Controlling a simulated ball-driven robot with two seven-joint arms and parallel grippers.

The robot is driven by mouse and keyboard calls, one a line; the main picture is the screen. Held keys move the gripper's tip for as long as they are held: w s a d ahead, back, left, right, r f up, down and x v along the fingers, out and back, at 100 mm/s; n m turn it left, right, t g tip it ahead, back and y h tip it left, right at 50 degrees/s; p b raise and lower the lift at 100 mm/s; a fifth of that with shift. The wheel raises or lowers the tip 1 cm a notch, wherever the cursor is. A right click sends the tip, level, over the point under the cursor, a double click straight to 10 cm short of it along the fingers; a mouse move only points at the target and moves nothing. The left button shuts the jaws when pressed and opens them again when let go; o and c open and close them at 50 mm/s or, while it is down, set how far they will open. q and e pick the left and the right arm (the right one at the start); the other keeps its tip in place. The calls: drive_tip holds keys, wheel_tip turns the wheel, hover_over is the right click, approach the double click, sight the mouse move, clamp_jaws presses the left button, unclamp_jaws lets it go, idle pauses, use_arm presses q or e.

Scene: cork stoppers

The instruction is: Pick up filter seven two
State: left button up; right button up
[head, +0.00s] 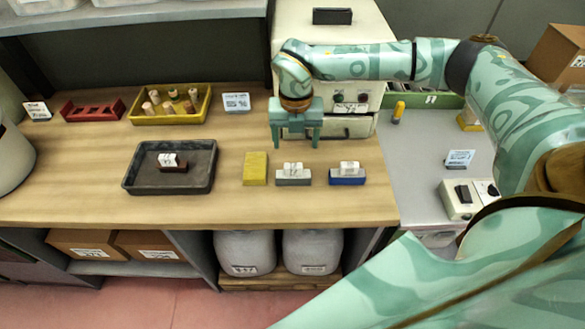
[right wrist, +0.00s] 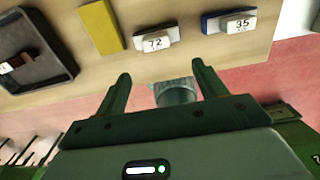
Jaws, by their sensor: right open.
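The filter marked 72 (right wrist: 155,37) is a small white block on a grey base, and it also shows near the table's front in the head view (head: 293,171). My right gripper (head: 295,141) is open and empty above the table, behind the filter in the head view. In the right wrist view its two fingers (right wrist: 161,71) point toward the table's front edge, with the filter ahead and apart from them. A similar white block marked 35 on a blue base (right wrist: 232,21) stands to its right, also in the head view (head: 347,172). My left gripper is not in view.
A yellow block (head: 255,168) lies left of the filter. A dark tray (head: 135,184) holds a white block on a brown base (head: 171,162). A yellow tray of corks (head: 205,114), a red rack (head: 92,110) and a cabinet (head: 350,150) stand behind. The front strip is clear.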

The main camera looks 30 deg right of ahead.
hover_over(293, 165)
wheel_tip(293, 165, down, 6)
drive_tip(key=shift+w+a+r, duration=0.1)
drive_tip(key=shift+w+a, duration=0.05)
drive_tip(key=shift+s+f+b, duration=0.25)
drive_tip(key=shift+f+b, duration=0.1)
drive_tip(key=shift+f, duration=0.1)
wheel_tip(293, 165, down, 4)
drive_tip(key=shift+w+f+b, duration=0.1)
drive_tip(key=shift+b, duration=0.25)
drive_tip(key=shift+d+f, duration=0.2)
drive_tip(key=shift+f, duration=0.05)
drive_tip(key=shift+c, duration=0.9)
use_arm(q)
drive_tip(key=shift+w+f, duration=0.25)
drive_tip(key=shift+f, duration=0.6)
use_arm(e)
drive_tip(key=c, duration=0.9)
